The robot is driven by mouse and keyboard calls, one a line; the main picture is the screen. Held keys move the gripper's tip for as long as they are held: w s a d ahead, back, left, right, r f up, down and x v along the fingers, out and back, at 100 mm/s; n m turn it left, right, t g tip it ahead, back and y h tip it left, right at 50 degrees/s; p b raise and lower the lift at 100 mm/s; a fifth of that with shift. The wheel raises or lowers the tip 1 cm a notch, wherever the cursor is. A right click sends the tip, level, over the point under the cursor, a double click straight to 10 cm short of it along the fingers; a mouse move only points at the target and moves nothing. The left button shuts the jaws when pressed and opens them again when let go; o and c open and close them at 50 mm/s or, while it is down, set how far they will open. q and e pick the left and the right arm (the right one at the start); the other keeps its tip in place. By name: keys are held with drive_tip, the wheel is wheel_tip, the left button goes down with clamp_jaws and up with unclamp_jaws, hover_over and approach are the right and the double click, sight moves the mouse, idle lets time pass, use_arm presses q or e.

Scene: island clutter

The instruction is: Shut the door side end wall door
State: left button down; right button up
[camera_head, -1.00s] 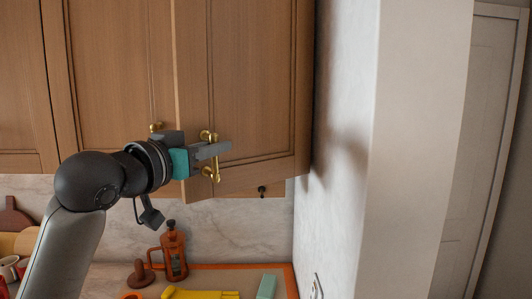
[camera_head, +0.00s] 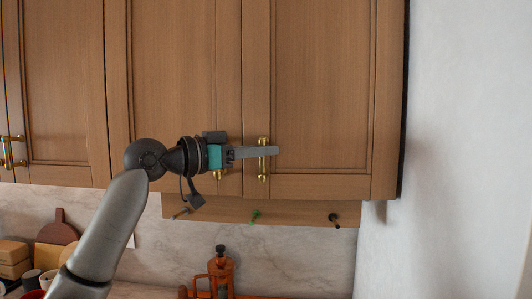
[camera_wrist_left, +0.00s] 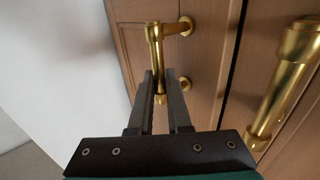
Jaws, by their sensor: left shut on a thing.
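The end wall door (camera_head: 325,90) is the rightmost brown wooden cabinet door, beside the pale wall. In the head view it looks nearly flush with the neighbouring door (camera_head: 180,80); I cannot tell whether a small gap is left. Its upright brass handle (camera_head: 263,165) sits near its lower left corner and shows in the wrist view (camera_wrist_left: 156,50). My left gripper (camera_head: 262,152) is shut on this handle, with its fingers (camera_wrist_left: 159,88) on either side of the bar. The fingers hide part of the handle. My right gripper is not in view.
The neighbouring door's brass handle (camera_wrist_left: 285,85) is close beside my left gripper. A wooden rail with hooks (camera_head: 290,212) runs below the cabinet. An orange-brown press (camera_head: 220,272) and boards (camera_head: 57,236) stand on the counter. The pale wall (camera_head: 460,130) bounds the right side.

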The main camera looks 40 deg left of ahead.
use_arm(q)
drive_tip(key=shift+w+a+f, duration=0.1)
drive_tip(key=shift+w+a, duration=0.45)
drive_tip(key=shift+w, duration=0.05)
drive_tip(key=c, duration=1.1)
unclamp_jaws()
drive_tip(key=shift+s+d, duration=0.15)
drive_tip(key=shift+d, duration=0.05)
drive_tip(key=shift+c, duration=0.2)
drive_tip(key=shift+o, duration=1.4)
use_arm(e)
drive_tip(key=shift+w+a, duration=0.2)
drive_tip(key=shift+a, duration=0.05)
use_arm(q)
drive_tip(key=b+v, duration=0.6)
drive_tip(key=v, duration=0.9)
drive_tip(key=shift+b, duration=0.4)
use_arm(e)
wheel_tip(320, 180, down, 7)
use_arm(q)
drive_tip(key=shift+a, duration=0.1)
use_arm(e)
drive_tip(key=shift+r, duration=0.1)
